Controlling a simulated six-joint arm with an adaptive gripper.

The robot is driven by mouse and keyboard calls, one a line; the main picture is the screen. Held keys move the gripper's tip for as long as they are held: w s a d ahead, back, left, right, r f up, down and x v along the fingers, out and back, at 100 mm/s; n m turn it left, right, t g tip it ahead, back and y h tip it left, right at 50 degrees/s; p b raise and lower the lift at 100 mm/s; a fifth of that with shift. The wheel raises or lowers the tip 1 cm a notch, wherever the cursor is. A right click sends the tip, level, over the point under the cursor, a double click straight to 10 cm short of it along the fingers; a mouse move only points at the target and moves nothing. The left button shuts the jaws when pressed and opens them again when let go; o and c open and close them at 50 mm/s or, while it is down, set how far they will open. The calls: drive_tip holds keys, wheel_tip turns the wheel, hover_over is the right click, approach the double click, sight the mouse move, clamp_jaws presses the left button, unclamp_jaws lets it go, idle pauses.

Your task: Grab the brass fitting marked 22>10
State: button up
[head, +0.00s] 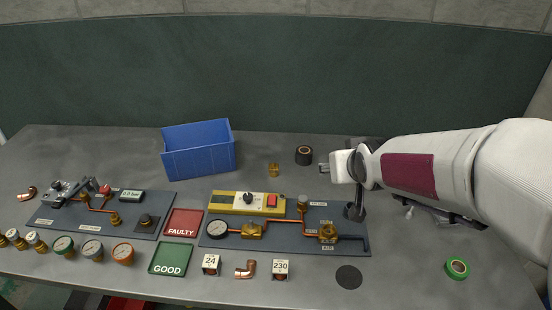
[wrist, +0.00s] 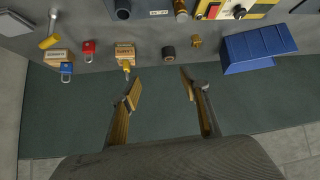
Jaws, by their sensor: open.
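A small loose brass fitting (head: 273,170) stands on the grey table, right of the blue bin; its marking is too small to read. It also shows in the wrist view (wrist: 196,41), beside a dark roll. My gripper (wrist: 161,85) is open and empty in the wrist view, its two fingers wide apart. The fitting lies beyond the fingertips, near the right finger's line, and is not touched. In the head view my arm reaches in from the right, and I cannot make out the fingers clearly.
The dark roll (head: 304,155) stands close to the fitting, and the blue bin (head: 199,160) is left of it. A board (head: 215,240) with gauge, pipes and brass parts lies in front. Red (wrist: 89,47) and blue (wrist: 66,69) padlocks show in the wrist view.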

drive_tip(key=w+a+f+n+t+y, duration=0.1)
drive_tip(key=w+a+f, duration=0.55)
drive_tip(key=w, duration=0.35)
drive_tip(key=n+t+y, duration=0.1)
drive_tip(key=y, duration=0.2)
approach(274, 164)
drive_tip(key=shift+w+a+f, duration=0.25)
drive_tip(key=shift+a+f, duration=0.1)
drive_tip(key=shift+a, duration=0.15)
drive_tip(key=shift+w, duration=0.1)
drive_tip(key=shift+x, duration=1.2)
drive_tip(key=shift+w, duration=0.1)
drive_tip(key=shift+d+x, duration=0.15)
drive_tip(key=shift+x, duration=1.1)
drive_tip(key=shift+d+x, duration=0.15)
drive_tip(key=shift+x, duration=1.05)
drive_tip(key=shift+w, duration=0.15)
clamp_jaws()
